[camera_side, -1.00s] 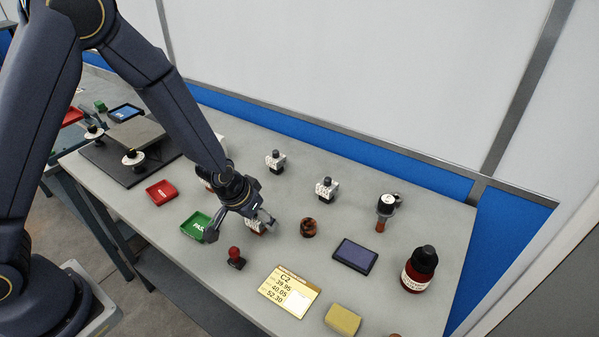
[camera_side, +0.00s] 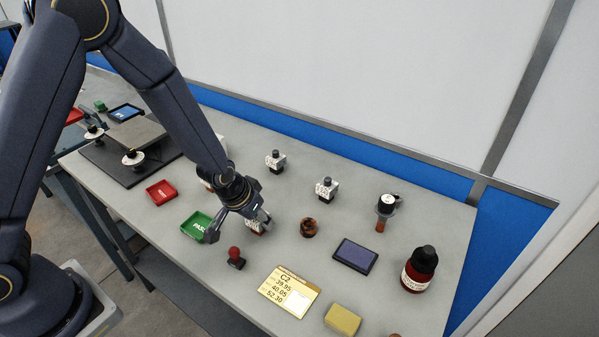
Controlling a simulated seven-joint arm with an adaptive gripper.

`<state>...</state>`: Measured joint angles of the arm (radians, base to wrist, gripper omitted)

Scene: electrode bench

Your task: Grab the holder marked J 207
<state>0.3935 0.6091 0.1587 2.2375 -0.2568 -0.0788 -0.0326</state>
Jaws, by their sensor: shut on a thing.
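My gripper (camera_side: 262,218) is low over the middle of the bench, shut on a white holder (camera_side: 255,229) with dark and reddish marks. The fingers hide much of this holder, and its marking is too small to read. Two similar white holders with dark tops stand upright farther back, one at the back middle (camera_side: 275,162) and one to its right (camera_side: 326,189). Their markings are not readable either. Another pale holder or block (camera_side: 209,184) is mostly hidden behind my arm. I cannot tell which one is marked J 207.
Near my gripper are a green tray (camera_side: 196,226), a red-knobbed stamp (camera_side: 235,258), a brown ring-like pot (camera_side: 308,228) and a yellow card (camera_side: 289,290). A red tray (camera_side: 161,192) is left.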

